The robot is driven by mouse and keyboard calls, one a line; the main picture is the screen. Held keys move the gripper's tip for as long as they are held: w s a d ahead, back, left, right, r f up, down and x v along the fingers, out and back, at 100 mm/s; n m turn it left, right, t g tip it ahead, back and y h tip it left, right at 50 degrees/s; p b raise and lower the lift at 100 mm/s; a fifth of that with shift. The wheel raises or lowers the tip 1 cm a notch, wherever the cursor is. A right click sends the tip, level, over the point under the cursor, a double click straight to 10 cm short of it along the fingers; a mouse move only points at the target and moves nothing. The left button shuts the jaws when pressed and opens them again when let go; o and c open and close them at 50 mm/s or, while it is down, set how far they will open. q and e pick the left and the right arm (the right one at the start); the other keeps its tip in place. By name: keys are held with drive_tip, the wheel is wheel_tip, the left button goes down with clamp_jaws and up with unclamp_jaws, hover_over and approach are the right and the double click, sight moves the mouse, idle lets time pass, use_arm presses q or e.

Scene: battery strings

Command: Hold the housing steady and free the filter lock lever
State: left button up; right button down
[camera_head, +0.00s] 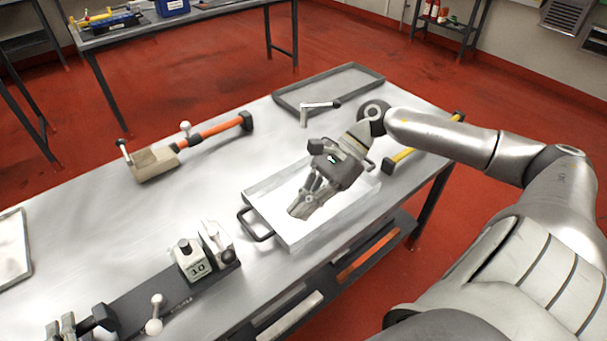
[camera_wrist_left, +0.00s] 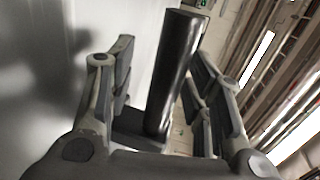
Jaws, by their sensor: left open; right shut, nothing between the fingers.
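My right gripper (camera_head: 303,205) is shut with nothing between its fingers, pointing down over a white open box (camera_head: 290,238) with a black handle on its left side. I cannot tell whether it touches the box. In the left wrist view my left gripper (camera_wrist_left: 160,110) is open, with an upright dark cylinder (camera_wrist_left: 175,70) between its fingers; contact is unclear. No part is clearly the housing or the filter lock lever. A dark rail (camera_head: 150,293) carries a grey block marked 10 (camera_head: 193,262) and a small pale lever (camera_head: 154,318). A bent lever (camera_head: 319,107) stands near the back tray.
An empty grey tray (camera_head: 330,86) lies at the back. An orange-handled tool (camera_head: 215,130) lies left of it, and a yellow-handled tool (camera_head: 402,155) lies right, partly behind my arm. Another tray (camera_head: 12,250) is at the left edge. The table's middle left is clear.

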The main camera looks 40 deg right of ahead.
use_arm(q)
drive_tip(key=v, duration=1.1)
drive_tip(key=shift+s, duration=0.3)
